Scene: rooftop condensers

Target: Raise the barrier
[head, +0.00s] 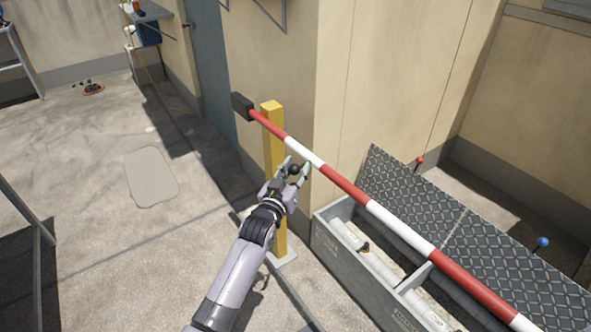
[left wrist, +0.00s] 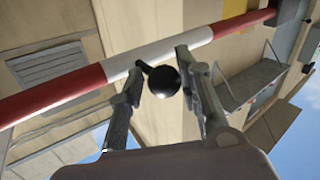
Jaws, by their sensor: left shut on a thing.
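The barrier is a long red and white striped pole (head: 345,186) pivoted on a yellow post (head: 272,150), with a dark counterweight block (head: 242,106) at its far end. It lies lowered, running toward the lower right over the trench. A round black knob (head: 295,170) is on the pole near the post. My left gripper (head: 297,166) is shut on this knob. In the left wrist view the knob (left wrist: 164,81) sits between the two fingers, just beside a white band of the pole (left wrist: 150,52). My right gripper is not in view.
Below the pole is a grey trench box (head: 330,236) with pipes. Its open tread-plate lids (head: 450,225) carry a red knob (head: 420,161) and a blue knob (head: 543,242). A building wall (head: 375,90) stands close behind the post. The concrete floor at left is mostly clear.

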